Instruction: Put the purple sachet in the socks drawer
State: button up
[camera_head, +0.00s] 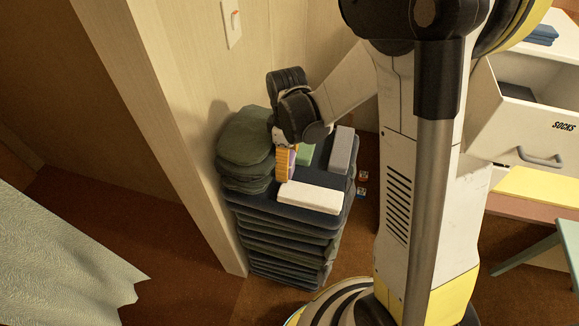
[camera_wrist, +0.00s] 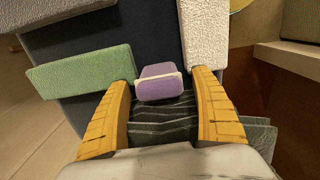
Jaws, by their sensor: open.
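The purple sachet (camera_wrist: 158,88), a small block with a cream band, lies on the dark folded stack (camera_head: 268,183). In the wrist view it sits between the tips of my open gripper (camera_wrist: 160,78), with visible space on both sides. In the head view my gripper (camera_head: 286,163) points down over the stack and mostly hides the sachet. The socks drawer (camera_head: 535,148), white with a grey handle and the label SOCKS, is pulled open at the right. Something dark shows inside it; my arm column covers part of its left side.
A green block (camera_wrist: 84,72) lies left of the sachet and a white block (camera_wrist: 198,35) lies right. The white block (camera_head: 310,197) and a grey block (camera_head: 341,150) also show in the head view. A wooden wall panel (camera_head: 170,110) stands close left of the stack.

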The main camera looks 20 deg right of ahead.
jog(key=c, duration=1.3)
jog(key=shift+o, duration=0.2)
jog(key=shift+r, duration=0.1)
jog(key=shift+r+p, duration=0.3)
jog(key=shift+r, duration=0.2)
jog(key=r+p, duration=0.1)
jog(key=r, duration=0.1)
jog(key=r+p, duration=0.1)
jog(key=r, duration=0.1)
jog(key=shift+d, duration=0.4)
jog(key=s+d+r+p, duration=0.2)
jog(key=d+r, duration=0.4)
jog(key=d, duration=0.4)
jog(key=shift+d+p, duration=0.4)
jog(key=shift+p, duration=0.45)
